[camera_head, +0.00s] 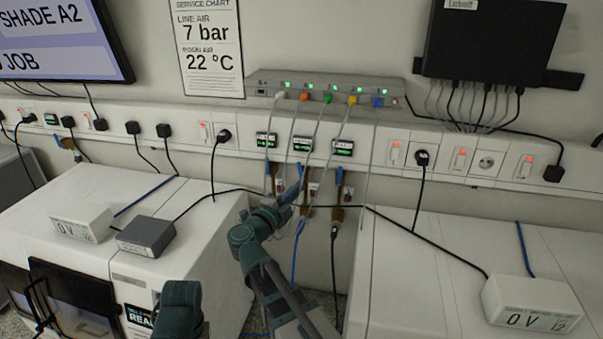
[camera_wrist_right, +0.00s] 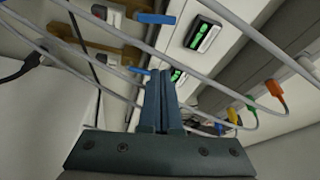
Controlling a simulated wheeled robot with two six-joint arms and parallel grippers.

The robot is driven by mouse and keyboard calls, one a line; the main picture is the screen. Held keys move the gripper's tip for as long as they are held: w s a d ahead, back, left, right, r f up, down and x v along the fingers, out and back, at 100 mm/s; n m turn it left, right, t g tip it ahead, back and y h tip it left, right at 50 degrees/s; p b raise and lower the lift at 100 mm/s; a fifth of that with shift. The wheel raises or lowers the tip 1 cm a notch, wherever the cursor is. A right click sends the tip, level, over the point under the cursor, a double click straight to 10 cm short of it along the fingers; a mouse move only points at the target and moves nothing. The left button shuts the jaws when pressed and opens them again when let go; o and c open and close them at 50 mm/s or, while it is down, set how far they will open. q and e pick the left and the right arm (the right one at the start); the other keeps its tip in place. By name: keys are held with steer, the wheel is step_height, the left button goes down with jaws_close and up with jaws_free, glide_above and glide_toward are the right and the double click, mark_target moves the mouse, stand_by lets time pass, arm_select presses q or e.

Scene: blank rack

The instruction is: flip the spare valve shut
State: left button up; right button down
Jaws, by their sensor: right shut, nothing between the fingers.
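Several valves with blue levers sit under small green-lit displays along the white wall rail. The right-hand valve lever (camera_head: 339,178) hangs straight down beside a brass fitting. The left-hand valve lever (camera_head: 268,171) also points down. The middle one is partly hidden by my right gripper (camera_head: 294,196), which is shut and empty in front of it. In the right wrist view my shut fingers (camera_wrist_right: 161,103) point toward a blue lever (camera_wrist_right: 138,70); I cannot tell if they touch. Another blue lever (camera_wrist_right: 155,18) sticks out sideways farther up. The valve labels are too small to read.
Thin grey cables (camera_head: 345,125) hang from the network switch (camera_head: 330,84) across the valve area, close to my right gripper. A black cable (camera_head: 420,236) crosses behind it. White machines (camera_head: 170,225) stand on both sides, with a gap between them.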

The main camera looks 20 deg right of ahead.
mark_target(322, 163)
steer(key=x, duration=1)
steer(key=shift+w+d+p, duration=0.25)
steer(key=shift+p, duration=0.1)
steer(key=shift+w+a+f+b, duration=0.2)
steer(key=shift+w+a, duration=0.1)
steer(key=shift+a, duration=0.3)
steer(key=shift+w+a+f+b, duration=0.2)
steer(key=shift+w+a, duration=0.15)
steer(key=shift+a, duration=0.25)
steer(key=shift+w+a+f, duration=0.1)
steer(key=shift+w+a, duration=0.2)
steer(key=shift+a, duration=0.2)
